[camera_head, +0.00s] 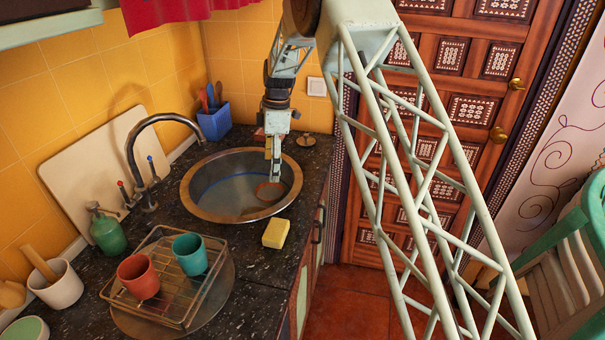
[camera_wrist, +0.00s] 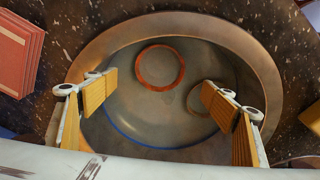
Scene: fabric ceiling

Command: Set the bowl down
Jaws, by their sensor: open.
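A small round bowl with an orange-red rim (camera_wrist: 160,67) lies in the sink (camera_wrist: 235,38), near the basin's far wall in the wrist view. In the head view an orange patch of it (camera_head: 270,190) shows beside my gripper (camera_head: 274,178), which partly hides it. My gripper (camera_wrist: 158,95) points down into the sink. Its yellow-padded fingers are wide apart with nothing between them. The bowl is seen beyond the fingertips, apart from them. A blue curved line runs along the inside of the basin.
The tap (camera_head: 150,150) arches at the sink's left. A yellow sponge (camera_head: 275,233) lies at the counter edge. A wire rack (camera_head: 178,308) holds a red cup (camera_head: 138,277) and a teal cup (camera_head: 190,254). A blue utensil holder (camera_head: 214,123) stands behind the sink.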

